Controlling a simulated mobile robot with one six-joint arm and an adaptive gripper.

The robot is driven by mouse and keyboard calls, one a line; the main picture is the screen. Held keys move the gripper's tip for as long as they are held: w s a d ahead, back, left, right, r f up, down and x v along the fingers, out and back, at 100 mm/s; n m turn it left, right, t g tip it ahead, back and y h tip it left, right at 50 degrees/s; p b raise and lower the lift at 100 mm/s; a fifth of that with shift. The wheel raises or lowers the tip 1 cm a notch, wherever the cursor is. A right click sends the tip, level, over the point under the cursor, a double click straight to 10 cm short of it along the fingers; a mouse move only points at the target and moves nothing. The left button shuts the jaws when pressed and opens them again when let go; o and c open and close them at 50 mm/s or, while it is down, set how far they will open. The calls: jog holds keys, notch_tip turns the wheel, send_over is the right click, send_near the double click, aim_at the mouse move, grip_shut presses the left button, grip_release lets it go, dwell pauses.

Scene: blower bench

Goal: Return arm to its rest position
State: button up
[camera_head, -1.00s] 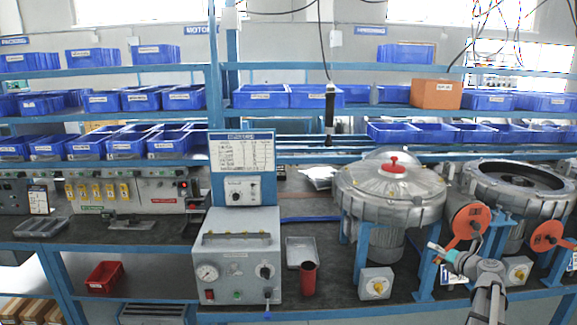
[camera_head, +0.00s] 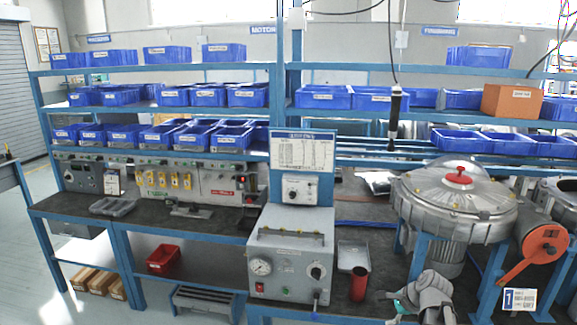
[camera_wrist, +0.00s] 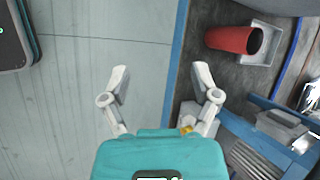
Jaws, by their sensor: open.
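My gripper (camera_wrist: 160,82) shows in the wrist view with its two fingers spread apart and nothing between them. It is over the floor beside the bench's blue front edge (camera_wrist: 176,65). In the head view my arm shows at the bottom right, in front of the bench, and the fingers cannot be made out there. A red cup (camera_head: 359,284) stands on the bench to the left of the arm. It also shows in the wrist view (camera_wrist: 234,40), to the right of the fingers and apart from them.
A grey control box (camera_head: 290,258) stands left of the cup. A blower with a domed cover (camera_head: 460,190) and an orange disc (camera_head: 543,243) stand at right. Shelves with blue bins (camera_head: 320,97) run behind. Open floor (camera_head: 25,270) lies at left.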

jog(key=s+a+f+n+g+h, duration=0.3)
jog(key=s+a+n, duration=0.7)
jog(key=n, duration=0.6)
jog(key=shift+s+a+n+g+h, duration=0.3)
jog(key=shift+a+g+h, duration=0.5)
jog(key=shift+a, duration=0.25)
jog(key=shift+w, duration=0.1)
jog(key=c, duration=0.3)
jog(key=shift+d, duration=0.15)
